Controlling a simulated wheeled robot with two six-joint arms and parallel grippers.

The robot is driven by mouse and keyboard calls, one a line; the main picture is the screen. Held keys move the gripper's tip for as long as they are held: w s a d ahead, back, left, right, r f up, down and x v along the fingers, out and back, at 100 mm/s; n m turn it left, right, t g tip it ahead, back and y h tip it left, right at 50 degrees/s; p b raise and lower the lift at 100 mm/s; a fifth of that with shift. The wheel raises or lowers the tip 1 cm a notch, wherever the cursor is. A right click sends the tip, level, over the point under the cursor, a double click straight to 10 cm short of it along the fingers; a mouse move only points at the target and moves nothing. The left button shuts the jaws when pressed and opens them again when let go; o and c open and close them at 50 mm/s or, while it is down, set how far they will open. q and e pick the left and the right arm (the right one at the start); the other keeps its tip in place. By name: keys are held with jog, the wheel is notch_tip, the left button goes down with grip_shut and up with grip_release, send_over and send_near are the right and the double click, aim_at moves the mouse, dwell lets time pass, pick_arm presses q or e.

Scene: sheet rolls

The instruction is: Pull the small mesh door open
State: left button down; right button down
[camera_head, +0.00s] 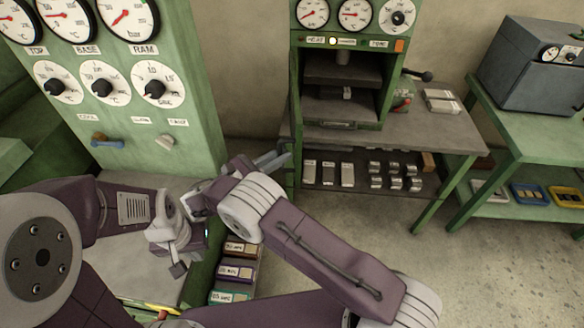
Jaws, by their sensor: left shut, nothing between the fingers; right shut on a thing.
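My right gripper (272,159) is at the left front edge of the green press cabinet (294,112). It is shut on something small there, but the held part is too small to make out. I cannot clearly pick out the mesh of the small door in this view. The front of the press shows an open bay with dark shelves inside. My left gripper (178,268) is shut and empty, pointing down over the grey bench top at lower left, apart from the press.
A green gauge panel (190,75) with dials and small levers stands at left. Labelled boxes (236,272) lie below my arms. Metal blocks (347,174) sit on the shelf under the press. A green table (520,142) with a grey oven stands at right.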

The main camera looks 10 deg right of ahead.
jog(key=shift+w+a+r+m+g+b, duration=0.15)
jog(key=shift+a+g+b, duration=0.1)
jog(key=shift+a, duration=0.15)
jog(key=shift+w+a+m+g+b, duration=0.15)
jog(key=shift+a+g+b, duration=0.1)
jog(key=shift+a, duration=0.15)
jog(key=c, duration=1.5)
grip_release()
jog(key=shift+o, duration=0.2)
jog(key=shift+w+d, duration=0.1)
